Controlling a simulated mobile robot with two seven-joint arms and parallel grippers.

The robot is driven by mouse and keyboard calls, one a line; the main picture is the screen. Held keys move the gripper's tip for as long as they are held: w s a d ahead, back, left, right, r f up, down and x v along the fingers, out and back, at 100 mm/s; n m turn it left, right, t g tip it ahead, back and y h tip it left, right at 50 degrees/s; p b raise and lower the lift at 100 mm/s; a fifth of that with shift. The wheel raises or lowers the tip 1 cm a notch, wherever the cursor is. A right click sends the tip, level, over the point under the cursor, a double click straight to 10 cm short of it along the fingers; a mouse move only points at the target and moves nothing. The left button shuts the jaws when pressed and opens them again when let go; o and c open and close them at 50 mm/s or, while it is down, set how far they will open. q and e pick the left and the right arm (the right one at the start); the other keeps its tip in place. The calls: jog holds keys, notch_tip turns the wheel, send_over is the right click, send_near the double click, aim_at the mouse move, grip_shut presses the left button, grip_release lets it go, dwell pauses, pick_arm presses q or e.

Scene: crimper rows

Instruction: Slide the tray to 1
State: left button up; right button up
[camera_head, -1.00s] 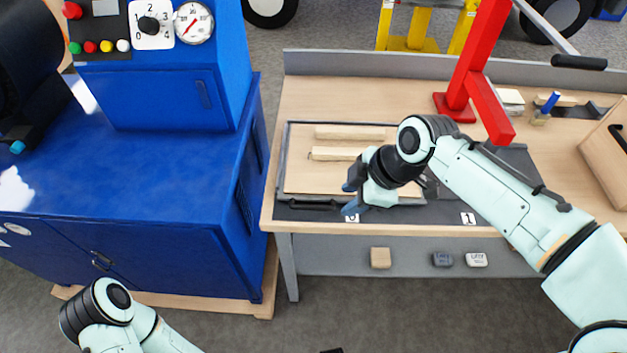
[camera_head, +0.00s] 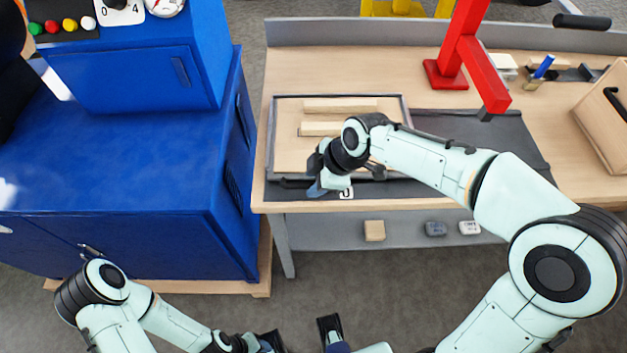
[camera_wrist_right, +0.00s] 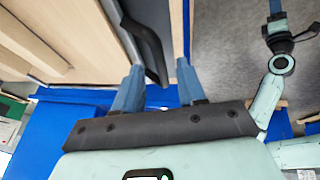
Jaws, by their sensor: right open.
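The tray (camera_head: 407,105) is a shallow dark-rimmed frame with a light wooden floor, lying on the left part of a dark mat (camera_head: 480,128). A black bar handle (camera_head: 290,182) sits along its front edge at the left. The 0 label (camera_head: 346,193) shows at the front of the mat; the 1 label is hidden behind my right arm. My right gripper (camera_head: 315,180) is open at the handle; in the right wrist view the handle (camera_wrist_right: 150,45) reaches between the fingers, not gripped. My left gripper (camera_head: 268,343) is low at the bottom edge, its jaws unclear.
Two wooden bars (camera_head: 340,105) lie in the tray. A red post (camera_head: 465,50) stands behind the mat's right part. A blue cabinet (camera_head: 130,150) stands close left of the workbench (camera_head: 400,205). Small blocks (camera_head: 375,231) lie on the lower shelf. The mat right of the tray looks clear.

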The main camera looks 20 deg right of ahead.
jog(key=shift+w+a+f, duration=0.2)
jog(key=shift+f, duration=0.4)
grip_shut()
